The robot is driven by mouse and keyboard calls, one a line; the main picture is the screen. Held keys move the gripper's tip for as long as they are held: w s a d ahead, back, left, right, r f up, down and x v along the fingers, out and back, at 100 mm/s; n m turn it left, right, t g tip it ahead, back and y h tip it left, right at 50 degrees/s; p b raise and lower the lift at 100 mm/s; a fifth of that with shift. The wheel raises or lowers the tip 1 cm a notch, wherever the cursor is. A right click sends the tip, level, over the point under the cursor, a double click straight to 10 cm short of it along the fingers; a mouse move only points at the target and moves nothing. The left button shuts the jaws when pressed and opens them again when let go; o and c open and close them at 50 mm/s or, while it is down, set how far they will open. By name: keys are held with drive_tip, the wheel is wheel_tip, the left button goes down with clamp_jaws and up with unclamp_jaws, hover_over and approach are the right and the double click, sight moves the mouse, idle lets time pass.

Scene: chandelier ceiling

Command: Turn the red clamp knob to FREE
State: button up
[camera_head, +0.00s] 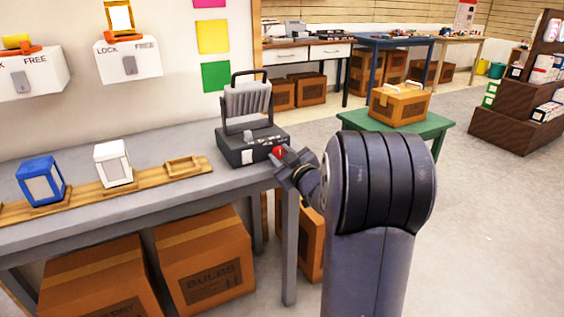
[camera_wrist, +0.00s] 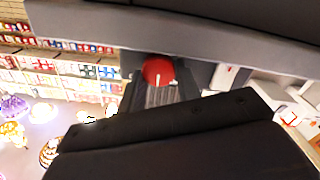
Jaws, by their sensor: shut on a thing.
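The red clamp knob (camera_head: 278,152) sits on the right end of a dark grey bench device (camera_head: 236,152) with a ribbed upper part and a black handle. My gripper (camera_head: 284,159) reaches the knob from the right and is shut on it. In the wrist view the red knob (camera_wrist: 157,71) shows between the two dark jaws (camera_wrist: 165,88), with a short white mark on its face. The jaws hide part of the knob. No FREE label for this knob can be read in either view.
The device stands at the right end of a grey bench (camera_head: 150,145). Wall boxes (camera_head: 128,60) carry LOCK and FREE labels. A green table (camera_head: 437,124) stands behind my arm; floor is open right.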

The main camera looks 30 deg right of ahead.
drive_tip(key=shift+n, duration=0.5)
drive_tip(key=o, duration=1)
